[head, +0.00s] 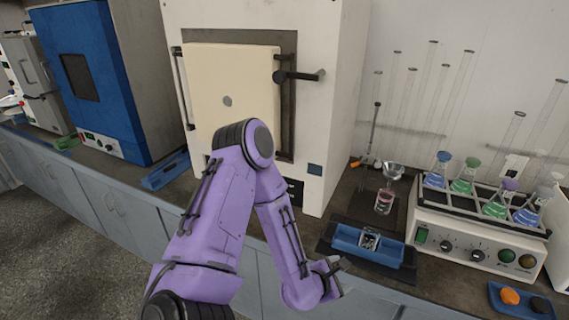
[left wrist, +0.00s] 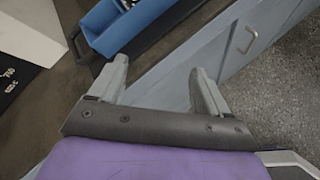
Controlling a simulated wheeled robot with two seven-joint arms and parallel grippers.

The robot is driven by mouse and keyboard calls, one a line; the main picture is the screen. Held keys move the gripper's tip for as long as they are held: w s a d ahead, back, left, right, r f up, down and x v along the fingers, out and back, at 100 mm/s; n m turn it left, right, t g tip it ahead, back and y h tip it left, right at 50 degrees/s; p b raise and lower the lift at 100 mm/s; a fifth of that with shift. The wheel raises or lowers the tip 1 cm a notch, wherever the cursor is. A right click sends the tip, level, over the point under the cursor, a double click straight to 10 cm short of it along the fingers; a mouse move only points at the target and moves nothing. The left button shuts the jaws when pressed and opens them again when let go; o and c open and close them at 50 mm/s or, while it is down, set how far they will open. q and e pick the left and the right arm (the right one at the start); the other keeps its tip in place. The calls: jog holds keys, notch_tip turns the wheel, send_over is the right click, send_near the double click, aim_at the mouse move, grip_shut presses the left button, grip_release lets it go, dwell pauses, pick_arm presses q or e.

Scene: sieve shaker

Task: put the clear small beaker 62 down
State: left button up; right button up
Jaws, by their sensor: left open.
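My left gripper (head: 336,266) is in front of the counter's front edge, just left of and below the blue tray. In the left wrist view its two fingers (left wrist: 160,76) are spread apart with nothing between them. A small clear glass vessel (head: 384,203) with something pinkish in it stands upright on the dark counter, below a funnel. It is beyond the blue tray, apart from my gripper. I cannot read a label, so I cannot tell whether it is beaker 62. My right gripper is not in view.
A blue tray (head: 400,256) with small metal items lies at the counter edge; it also shows in the left wrist view (left wrist: 110,38). A shaker (head: 466,243) holding several flasks stands right. A furnace (head: 334,110) stands behind. A small blue tray (head: 508,310) is front right.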

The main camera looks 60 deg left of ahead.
pick_arm(q)
jog(key=s+d+f+m+g+y, duration=0.15)
jog(key=s+f+m+g, duration=0.35)
jog(key=s+m, duration=0.7)
jog(key=s+d+f+m+g, duration=0.25)
jog(key=s+f+m, duration=0.55)
jog(key=s+m, duration=0.4)
jog(key=shift+m+g, duration=0.25)
jog(key=shift+m, duration=0.05)
jog(key=f+b, duration=0.2)
jog(key=w+f+b, duration=0.1)
jog(key=f+b, duration=0.2)
jog(key=shift+a+f+b, duration=0.1)
jog(key=shift+f+b, duration=0.05)
jog(key=shift+b, duration=0.2)
jog(key=shift+s, duration=0.1)
